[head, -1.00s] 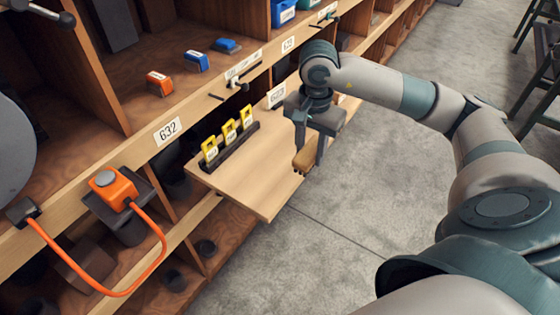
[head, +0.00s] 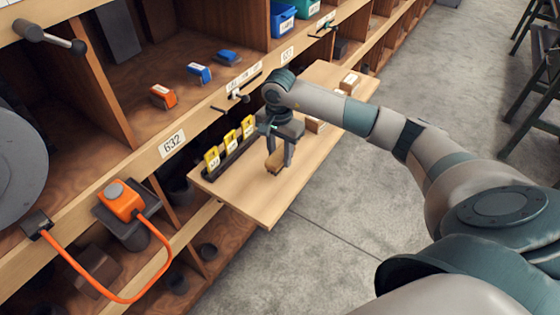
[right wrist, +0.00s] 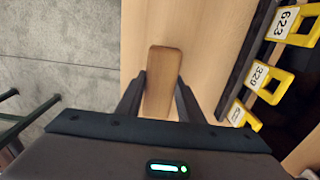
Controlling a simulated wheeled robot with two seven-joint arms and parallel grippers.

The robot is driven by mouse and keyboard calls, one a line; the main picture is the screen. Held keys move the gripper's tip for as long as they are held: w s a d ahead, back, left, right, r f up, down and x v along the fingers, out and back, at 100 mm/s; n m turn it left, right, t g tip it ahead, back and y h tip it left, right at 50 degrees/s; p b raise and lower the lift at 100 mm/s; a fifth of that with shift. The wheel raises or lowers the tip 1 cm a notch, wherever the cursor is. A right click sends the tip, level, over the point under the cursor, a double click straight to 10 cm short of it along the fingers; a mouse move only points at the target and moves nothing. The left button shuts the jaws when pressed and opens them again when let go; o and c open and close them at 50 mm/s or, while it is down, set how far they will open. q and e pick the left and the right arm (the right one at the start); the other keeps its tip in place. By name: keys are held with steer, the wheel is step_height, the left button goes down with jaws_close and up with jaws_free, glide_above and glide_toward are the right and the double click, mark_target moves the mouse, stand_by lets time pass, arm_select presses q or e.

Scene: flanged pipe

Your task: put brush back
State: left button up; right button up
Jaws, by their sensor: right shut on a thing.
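The brush shows as a wooden block (head: 274,162) with a plain light brown back; its bristles cannot be made out. My right gripper (head: 279,158) is shut on it, over the pull-out wooden board (head: 240,200). In the right wrist view the brush (right wrist: 163,72) sits between the two fingers (right wrist: 158,100), its long side pointing away from the palm. Whether it touches the board I cannot tell. My left gripper is not in view.
A black rack (head: 228,160) with three yellow number tags stands along the board's shelf side. An orange device (head: 120,200) with a looping cable hangs at left. The board's near end is clear.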

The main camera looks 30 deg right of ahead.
steer(key=shift+f, duration=0.1)
steer(key=shift+f+p, duration=0.25)
steer(key=shift+p, duration=0.05)
step_height(320, 180, down, 3)
steer(key=shift+f+p, duration=0.15)
steer(key=shift+p, duration=0.6)
steer(key=shift+f, duration=0.15)
steer(key=o, duration=1.3)
